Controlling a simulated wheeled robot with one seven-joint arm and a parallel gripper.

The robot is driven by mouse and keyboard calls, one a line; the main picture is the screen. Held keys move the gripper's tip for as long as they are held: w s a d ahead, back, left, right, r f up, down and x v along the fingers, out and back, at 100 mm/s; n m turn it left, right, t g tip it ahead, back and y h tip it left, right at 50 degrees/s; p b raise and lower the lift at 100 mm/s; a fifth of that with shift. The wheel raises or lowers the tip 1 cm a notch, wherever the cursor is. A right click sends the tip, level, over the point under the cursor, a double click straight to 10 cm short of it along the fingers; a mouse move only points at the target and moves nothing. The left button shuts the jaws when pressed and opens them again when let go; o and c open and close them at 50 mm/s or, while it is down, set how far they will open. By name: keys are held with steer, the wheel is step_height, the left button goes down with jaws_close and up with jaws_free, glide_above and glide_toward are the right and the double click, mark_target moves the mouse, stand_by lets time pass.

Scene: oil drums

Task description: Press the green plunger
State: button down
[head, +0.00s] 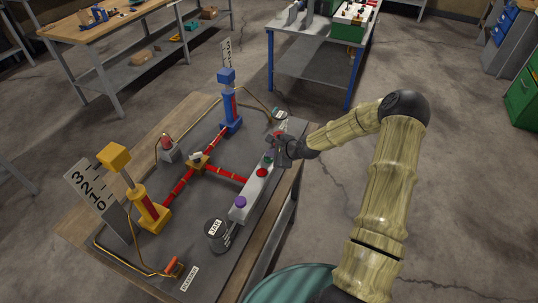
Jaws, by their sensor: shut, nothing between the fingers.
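A pale control strip (247,203) lies along the right side of the dark board on the workbench. It carries a purple plunger (240,202) at the near end and a red plunger (261,173) farther up. A small green plunger (267,160) shows just past the red one, partly hidden by my gripper. My gripper (274,152) is shut and empty, over the far part of the strip, right by the green plunger. I cannot tell whether it touches the plunger.
A yellow cylinder (150,212) and a blue cylinder (231,112) stand on the board, joined by red pipes (181,184). A round grey drum labelled JAIL (217,233) stands near the strip's near end.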

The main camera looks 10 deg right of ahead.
steer(key=shift+s+d+f+g, duration=0.15)
steer(key=shift+s+f+g, duration=0.2)
steer(key=shift+f, duration=0.25)
steer(key=shift+w+r+p, duration=0.2)
steer(key=shift+r+p, duration=0.4)
steer(key=shift+w+r+p, duration=0.15)
steer(key=shift+r+p, duration=1.6)
steer(key=shift+r, duration=0.7)
steer(key=shift+w, duration=0.15)
steer(key=s+r+n+g+h, duration=0.1)
steer(key=s+r+n, duration=0.4)
steer(key=s, duration=0.4)
steer(key=s+r+n+g+h, duration=0.2)
steer(key=s+r+n, duration=0.4)
steer(key=s+n, duration=0.2)
steer(key=s+a+r+n+g+h, duration=0.1)
steer(key=s+r+n, duration=0.5)
steer(key=s, duration=0.6)
steer(key=shift+r+n+h, duration=0.25)
steer(key=shift+n+h, duration=0.15)
steer(key=shift+h, duration=0.3)
